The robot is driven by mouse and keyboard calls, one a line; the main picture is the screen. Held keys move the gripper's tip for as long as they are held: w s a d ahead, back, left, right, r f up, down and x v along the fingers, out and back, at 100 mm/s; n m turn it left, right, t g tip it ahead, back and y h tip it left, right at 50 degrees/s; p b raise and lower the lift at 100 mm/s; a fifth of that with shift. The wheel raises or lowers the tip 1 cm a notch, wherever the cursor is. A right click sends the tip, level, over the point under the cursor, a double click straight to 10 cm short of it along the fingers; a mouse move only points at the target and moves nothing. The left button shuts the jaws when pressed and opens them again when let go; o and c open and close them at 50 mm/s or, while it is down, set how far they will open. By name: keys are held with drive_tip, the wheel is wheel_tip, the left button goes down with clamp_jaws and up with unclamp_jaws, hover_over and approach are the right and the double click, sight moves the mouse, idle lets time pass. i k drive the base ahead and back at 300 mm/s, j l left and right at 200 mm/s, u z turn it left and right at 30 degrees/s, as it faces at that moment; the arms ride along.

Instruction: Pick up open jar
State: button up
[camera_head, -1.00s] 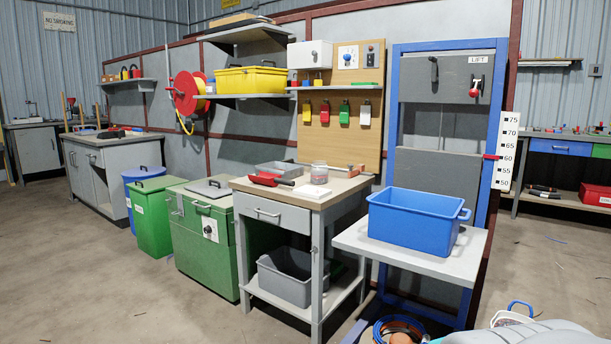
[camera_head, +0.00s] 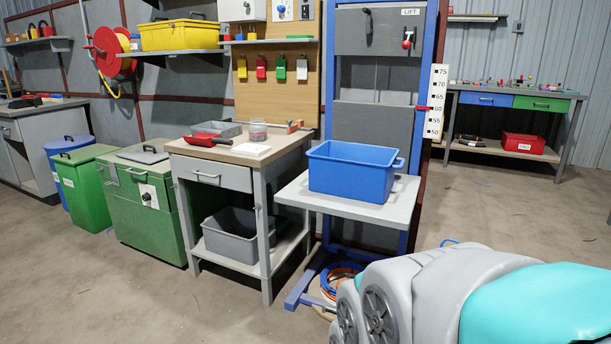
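A small clear jar (camera_head: 258,130) with pinkish contents stands upright on the grey workbench (camera_head: 212,158). It is too small to tell whether its top is open. A red scoop (camera_head: 206,140) lies to its left, and a flat white item (camera_head: 250,149) lies in front of it. A grey tray (camera_head: 216,129) is behind the scoop. My gripper is not in view. Part of my own grey and teal body shows at the lower right, well apart from the jar.
A blue bin (camera_head: 350,172) sits on the lift platform (camera_head: 400,205) right of the workbench. A grey bin (camera_head: 238,240) is on the lower shelf. The floor in front is clear.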

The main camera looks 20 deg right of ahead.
sight(257, 128)
drive_tip(key=i+j, duration=0.4)
drive_tip(key=i+j+z, duration=0.1)
drive_tip(key=i+j, duration=0.25)
drive_tip(key=i, duration=0.25)
